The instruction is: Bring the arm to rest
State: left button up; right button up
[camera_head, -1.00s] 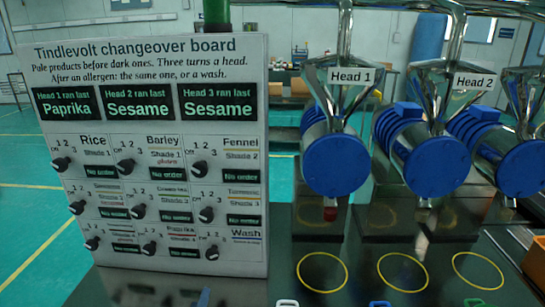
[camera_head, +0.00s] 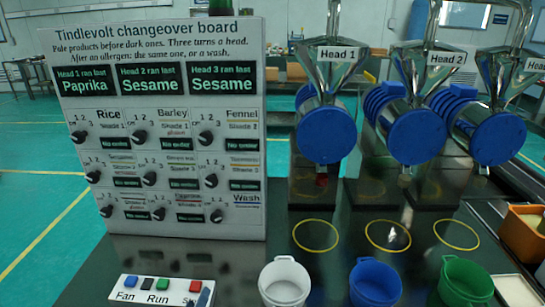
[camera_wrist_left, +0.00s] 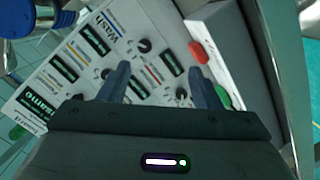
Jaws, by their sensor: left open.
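My left gripper (camera_wrist_left: 160,86) is open in the left wrist view, with two dark fingers apart and nothing between them. Behind the fingers the changeover board (camera_wrist_left: 85,65) shows rotated. In the head view only a small bluish tip of my left gripper (camera_head: 204,297) shows at the bottom edge, in front of the right end of the button box (camera_head: 160,290). The rest of that arm is out of the picture. The changeover board (camera_head: 160,232) stands upright behind the box, with rows of black knobs. My right gripper does not show.
White (camera_head: 284,284), blue (camera_head: 375,284) and green (camera_head: 466,284) cups stand along the front of the dark counter. Yellow rings (camera_head: 315,249) mark the counter below the metal feed heads with blue drums (camera_head: 326,136). An orange bin (camera_head: 522,246) is at right.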

pick_arm(q)
jog(key=s+a+f+m+g+y, duration=0.1)
jog(key=s+a+m+g, duration=0.25)
jog(key=s, duration=0.55)
jog(key=s+a+f+m+g+y, duration=0.1)
jog(key=s+a+f+m+g, duration=0.15)
jog(key=s+g, duration=0.4)
jog(key=s+a+f+m+g+y, duration=0.1)
jog(key=s+a+m+g, duration=0.2)
jog(key=s, duration=0.8)
notch_tip(320, 180, down, 29)
jog(key=a, duration=0.2)
jog(key=s+a+f+g, duration=0.1)
jog(key=s+f+g, duration=0.1)
jog(key=s+f, duration=1.6)
notch_tip(320, 180, down, 2)
jog(key=shift+f+h, duration=0.25)
jog(key=shift+h, duration=0.05)
